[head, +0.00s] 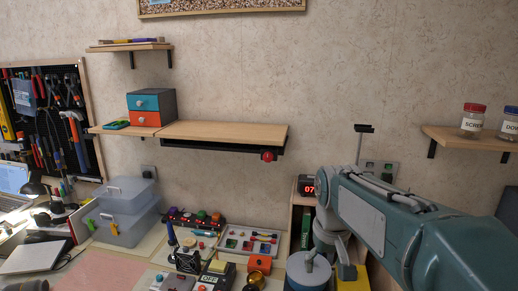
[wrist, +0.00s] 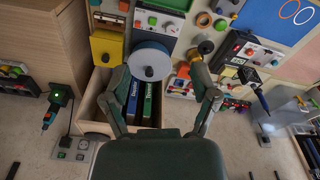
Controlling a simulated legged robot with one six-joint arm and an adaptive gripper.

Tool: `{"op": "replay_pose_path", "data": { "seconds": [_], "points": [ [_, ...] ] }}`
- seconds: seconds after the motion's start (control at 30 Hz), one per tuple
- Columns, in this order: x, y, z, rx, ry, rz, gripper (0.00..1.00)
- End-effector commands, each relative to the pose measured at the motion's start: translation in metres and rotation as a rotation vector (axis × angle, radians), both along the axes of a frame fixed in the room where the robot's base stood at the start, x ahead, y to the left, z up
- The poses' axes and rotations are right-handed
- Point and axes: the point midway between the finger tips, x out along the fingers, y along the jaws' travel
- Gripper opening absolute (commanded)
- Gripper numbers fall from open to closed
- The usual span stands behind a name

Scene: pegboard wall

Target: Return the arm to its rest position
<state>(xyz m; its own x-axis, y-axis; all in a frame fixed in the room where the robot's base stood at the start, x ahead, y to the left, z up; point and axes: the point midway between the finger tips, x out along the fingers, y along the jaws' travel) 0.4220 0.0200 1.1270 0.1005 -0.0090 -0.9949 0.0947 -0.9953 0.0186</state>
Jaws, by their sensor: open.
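My arm (head: 385,225) fills the lower right of the head view, a teal-grey link in front of the back wall. My gripper (wrist: 158,72) shows in the wrist view with its two fingers spread apart and nothing held between them. Beyond the fingers is a round blue-grey lidded thing (wrist: 150,62) with a dark knob. I cannot tell the distance between it and the fingertips. In the head view I cannot make out the gripper's fingers.
A wooden shelf (head: 225,132) with a red knob is on the wall left of my arm. Jars (head: 473,121) stand on a right shelf. The bench holds a parts tray (head: 247,241), clear bins (head: 125,211) and several small devices. A wooden box with binders (wrist: 152,103) lies beyond the fingers.

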Motion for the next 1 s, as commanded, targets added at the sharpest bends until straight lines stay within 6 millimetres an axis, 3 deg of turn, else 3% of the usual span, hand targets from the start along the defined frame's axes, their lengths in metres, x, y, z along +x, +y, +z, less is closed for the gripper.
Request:
{"op": "replay_pose_path", "data": {
  "seconds": [0.47,0.8,1.0],
  "points": [
    [-0.087,-0.012,0.009,0.018,-0.186,-0.044,0.77],
    [-0.143,-0.017,-0.006,0.030,-0.318,-0.072,0.77],
    [-0.166,-0.019,-0.019,0.035,-0.375,-0.087,0.77]
  ]
}}
